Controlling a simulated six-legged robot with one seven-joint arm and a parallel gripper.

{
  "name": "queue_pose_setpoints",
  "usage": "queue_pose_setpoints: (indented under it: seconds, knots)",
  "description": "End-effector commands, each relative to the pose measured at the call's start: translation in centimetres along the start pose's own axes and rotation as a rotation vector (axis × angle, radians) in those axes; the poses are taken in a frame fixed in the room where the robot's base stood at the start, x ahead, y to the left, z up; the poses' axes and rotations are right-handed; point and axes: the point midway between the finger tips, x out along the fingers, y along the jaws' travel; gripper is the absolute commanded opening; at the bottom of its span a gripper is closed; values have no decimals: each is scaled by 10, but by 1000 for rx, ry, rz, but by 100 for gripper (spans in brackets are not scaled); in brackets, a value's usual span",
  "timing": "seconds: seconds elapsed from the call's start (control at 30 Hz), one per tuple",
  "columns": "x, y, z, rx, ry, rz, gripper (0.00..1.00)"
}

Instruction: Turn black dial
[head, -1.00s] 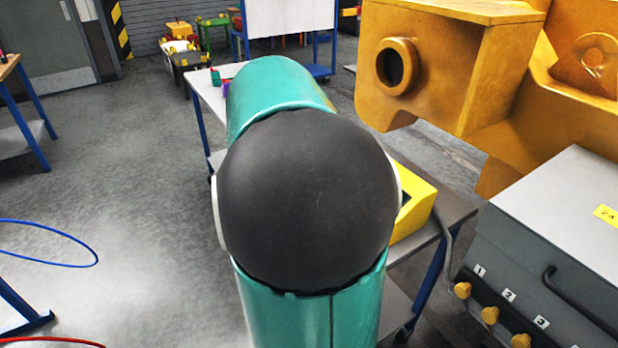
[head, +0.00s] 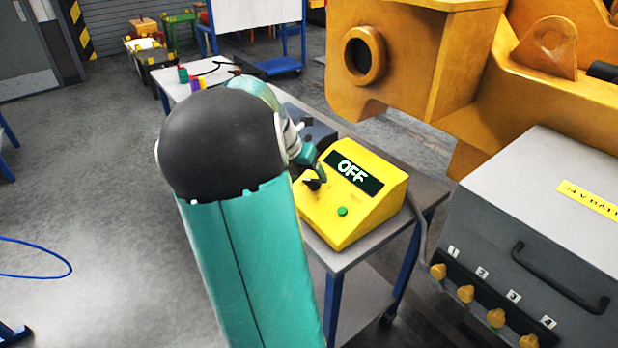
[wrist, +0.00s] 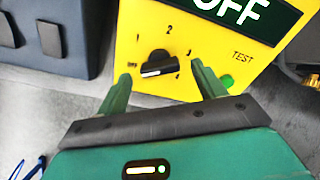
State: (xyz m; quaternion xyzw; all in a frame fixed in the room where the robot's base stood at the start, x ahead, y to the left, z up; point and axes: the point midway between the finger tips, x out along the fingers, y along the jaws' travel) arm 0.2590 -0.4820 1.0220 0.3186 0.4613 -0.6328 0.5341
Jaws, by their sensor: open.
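The black dial (wrist: 157,64) is on the sloped face of a yellow box (wrist: 240,70), with a pale line across its knob. Numbers are printed around it, and a small label sits at its left. The dial also shows in the head view (head: 312,182), partly hidden by my gripper. The box's display (head: 357,174) reads OFF. My gripper (wrist: 160,73) is open, its two green fingers apart on either side of the dial in the wrist view. I cannot tell whether they touch it.
A green button (head: 342,211) marked TEST is right of the dial. The box stands on a grey table (head: 335,258). A dark blue-grey case (wrist: 45,38) lies to its left. A grey cabinet (head: 545,215) with yellow knobs and a large orange casting (head: 430,60) stand at right.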

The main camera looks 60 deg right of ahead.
Motion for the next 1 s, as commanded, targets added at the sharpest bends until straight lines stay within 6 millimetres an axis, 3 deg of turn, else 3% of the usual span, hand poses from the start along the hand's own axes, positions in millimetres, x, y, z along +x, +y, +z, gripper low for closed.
queue_pose_setpoints:
  seconds: [0.17,0.43,0.47,0.6,0.7,1.0]
  knots:
    - [16,0,0,1,1,-1,69]
    - [18,0,0,1,0,1,69]
    - [18,0,0,1,0,1,67]
    - [18,0,0,1,0,1,40]
    - [17,0,0,1,0,1,24]
    - [17,0,0,29,0,3,24]
